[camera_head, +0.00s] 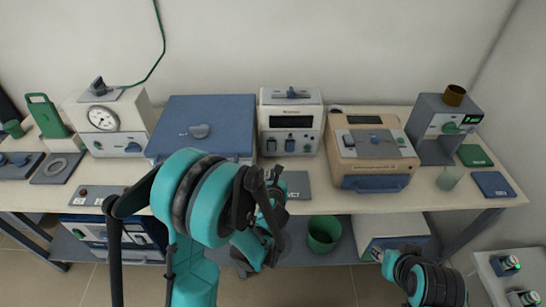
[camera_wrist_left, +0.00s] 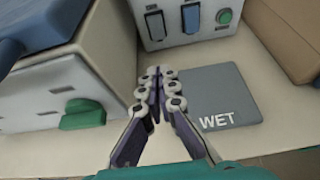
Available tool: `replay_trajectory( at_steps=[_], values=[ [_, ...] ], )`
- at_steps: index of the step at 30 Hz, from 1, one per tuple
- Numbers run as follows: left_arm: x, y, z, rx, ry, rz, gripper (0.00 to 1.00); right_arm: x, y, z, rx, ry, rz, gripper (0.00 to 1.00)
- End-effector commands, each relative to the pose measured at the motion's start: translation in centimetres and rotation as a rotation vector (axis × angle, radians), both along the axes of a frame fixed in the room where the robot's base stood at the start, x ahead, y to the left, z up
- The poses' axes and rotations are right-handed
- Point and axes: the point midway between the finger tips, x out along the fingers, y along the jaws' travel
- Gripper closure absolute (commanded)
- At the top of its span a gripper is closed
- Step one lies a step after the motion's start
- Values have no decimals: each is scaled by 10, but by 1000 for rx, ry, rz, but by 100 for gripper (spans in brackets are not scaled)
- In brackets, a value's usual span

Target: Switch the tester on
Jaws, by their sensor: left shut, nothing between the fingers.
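A white instrument (camera_head: 291,142) with a dark display and blue switches stands at the back middle of the bench. It may be the tester, but I cannot read its label. My left gripper (camera_head: 273,180) is in front of this instrument. In the left wrist view the left gripper (camera_wrist_left: 160,82) is shut and empty, its fingertips below and left of the switches, apart from them.
A grey mat marked WET (camera_wrist_left: 222,98) lies right of the fingers. A blue-lidded box (camera_head: 205,112) stands left, with a green handle (camera_wrist_left: 82,114) on its front. A beige machine (camera_head: 370,148) stands right. A green bin (camera_head: 323,232) sits below the bench.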

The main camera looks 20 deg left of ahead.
Motion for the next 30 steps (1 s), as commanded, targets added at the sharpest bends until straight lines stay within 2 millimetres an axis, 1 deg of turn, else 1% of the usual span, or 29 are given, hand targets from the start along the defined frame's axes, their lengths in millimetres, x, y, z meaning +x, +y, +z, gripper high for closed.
replay_trajectory(
  at_steps=[5,8,11,22,24,27,30],
  values=[
    [2,1,0,2,0,-1,100,0,0,-1,0,0,0,66],
    [8,3,-4,2,-1,-1,100,0,0,-3,0,0,0,66],
    [22,7,-11,3,-1,0,100,0,0,-8,0,0,0,66],
    [89,26,-44,3,-1,0,100,0,0,-30,0,0,0,66],
    [101,30,-45,4,-2,0,100,0,0,-33,0,0,0,66],
    [113,33,-47,3,-2,-1,100,0,0,-37,0,0,0,66],
    [121,35,-47,3,-1,-1,100,0,0,-39,0,0,0,66]
  ],
)
